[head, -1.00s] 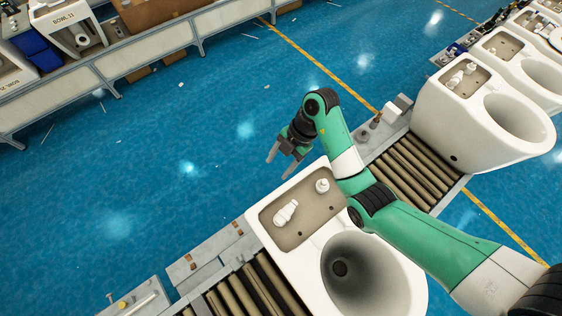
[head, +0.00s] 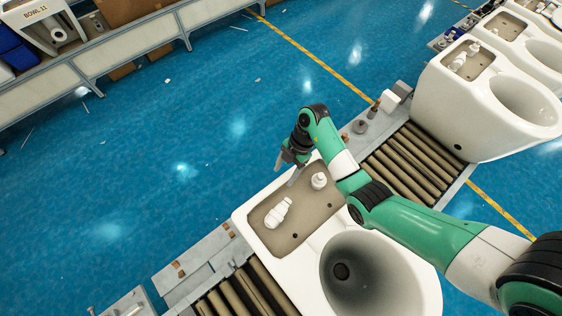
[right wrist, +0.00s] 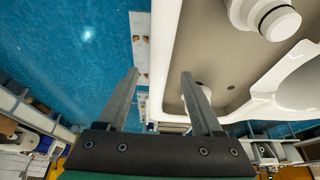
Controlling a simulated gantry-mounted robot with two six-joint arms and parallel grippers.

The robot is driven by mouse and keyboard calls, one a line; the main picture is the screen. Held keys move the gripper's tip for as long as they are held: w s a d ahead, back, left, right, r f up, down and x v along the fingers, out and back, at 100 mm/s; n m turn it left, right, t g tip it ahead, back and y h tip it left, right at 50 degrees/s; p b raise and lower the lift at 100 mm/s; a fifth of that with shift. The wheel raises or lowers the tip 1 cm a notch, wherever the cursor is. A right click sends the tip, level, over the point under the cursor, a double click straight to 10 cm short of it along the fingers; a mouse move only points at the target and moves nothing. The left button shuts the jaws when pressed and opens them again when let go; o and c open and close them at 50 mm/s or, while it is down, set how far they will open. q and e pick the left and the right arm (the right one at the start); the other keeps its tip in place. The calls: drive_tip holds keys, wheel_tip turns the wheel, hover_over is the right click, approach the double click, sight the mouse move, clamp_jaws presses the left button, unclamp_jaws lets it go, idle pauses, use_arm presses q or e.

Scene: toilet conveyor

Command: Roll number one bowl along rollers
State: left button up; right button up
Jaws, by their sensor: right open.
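A large white toilet bowl (head: 372,270) sits on the rollers in the lower middle of the head view. Its tank recess holds a white bottle-shaped fitting (head: 278,212) and a shorter white fitting (head: 319,180). No number is readable on it. My right gripper (head: 285,173) is open and empty at the recess's far edge. In the right wrist view the bowl's white wall (right wrist: 166,50) shows between its fingers (right wrist: 160,76), one finger over the recess and one outside. I cannot tell whether they touch it. My left gripper is not in view.
Bare rollers (head: 410,160) lie between this bowl and a second white bowl (head: 485,100) at the right. More rollers (head: 240,298) show at the lower left. A rack (head: 165,35) with a bowl labelled "BOWL 11" (head: 35,22) stands across the blue floor.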

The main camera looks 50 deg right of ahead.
sight(281, 180)
drive_tip(key=b+x, duration=0.1)
drive_tip(key=x, duration=0.3)
drive_tip(key=shift+a+f, duration=0.1)
drive_tip(key=shift+f, duration=0.1)
clamp_jaws()
drive_tip(key=shift+r, duration=0.1)
idle(1.1)
